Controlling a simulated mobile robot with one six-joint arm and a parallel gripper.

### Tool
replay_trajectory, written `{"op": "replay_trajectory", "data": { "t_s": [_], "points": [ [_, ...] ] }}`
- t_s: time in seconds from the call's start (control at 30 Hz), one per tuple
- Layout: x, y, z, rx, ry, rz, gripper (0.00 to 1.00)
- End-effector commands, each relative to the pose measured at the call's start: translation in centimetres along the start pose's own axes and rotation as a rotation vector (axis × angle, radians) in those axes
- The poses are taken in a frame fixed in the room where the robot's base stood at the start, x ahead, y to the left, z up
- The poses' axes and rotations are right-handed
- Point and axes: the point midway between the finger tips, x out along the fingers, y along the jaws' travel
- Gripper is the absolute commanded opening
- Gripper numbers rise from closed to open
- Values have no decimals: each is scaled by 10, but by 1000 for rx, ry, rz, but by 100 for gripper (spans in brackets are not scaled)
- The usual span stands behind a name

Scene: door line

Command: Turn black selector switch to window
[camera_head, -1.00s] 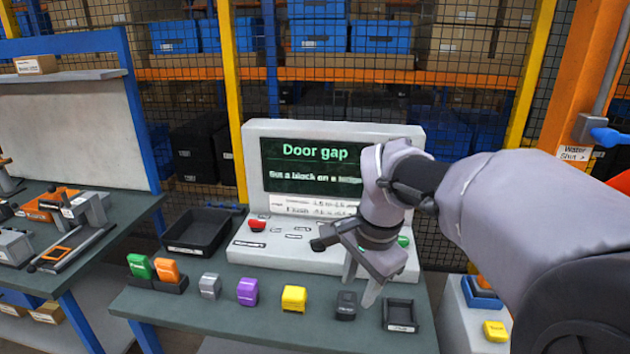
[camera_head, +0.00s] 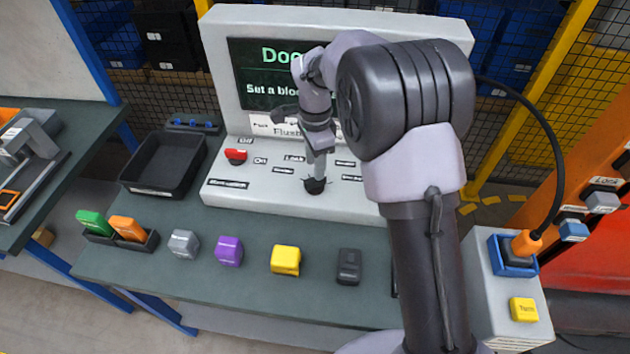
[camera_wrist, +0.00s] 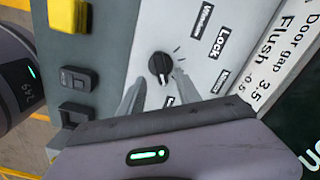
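The black selector switch (camera_head: 315,185) is a round knob on the console's sloped panel (camera_head: 250,190). In the wrist view its knob (camera_wrist: 160,66) has a small pale mark at the lower end. Around it are a "Window" label (camera_wrist: 207,20), a "Lock" label (camera_wrist: 219,41) and other labels, one partly hidden between the fingers. My gripper (camera_head: 318,168) points down right at the knob. In the wrist view its two fingers (camera_wrist: 159,78) are apart, one on each side of the knob's lower end. I cannot tell whether they touch it.
A red switch (camera_head: 236,156) is left on the panel. The console screen (camera_head: 262,75) rises behind, partly hidden by my arm. Along the bench front stand a grey block (camera_head: 184,243), purple block (camera_head: 229,250), yellow block (camera_head: 286,260) and dark block (camera_head: 349,266). A black tray (camera_head: 160,165) is left.

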Motion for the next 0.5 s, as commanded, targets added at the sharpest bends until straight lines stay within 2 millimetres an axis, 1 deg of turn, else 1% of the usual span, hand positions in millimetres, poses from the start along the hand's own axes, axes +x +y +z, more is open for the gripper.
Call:
{"op": "replay_trajectory", "data": {
  "t_s": [0.03,0.1,0.2,0.33,0.5],
  "points": [
    [17,0,0,0,0,2,40],
    [33,0,0,0,0,2,40],
    [48,0,0,-1,0,0,40],
    [57,0,0,0,0,0,40],
    [58,0,0,0,0,-1,40]
  ]
}}
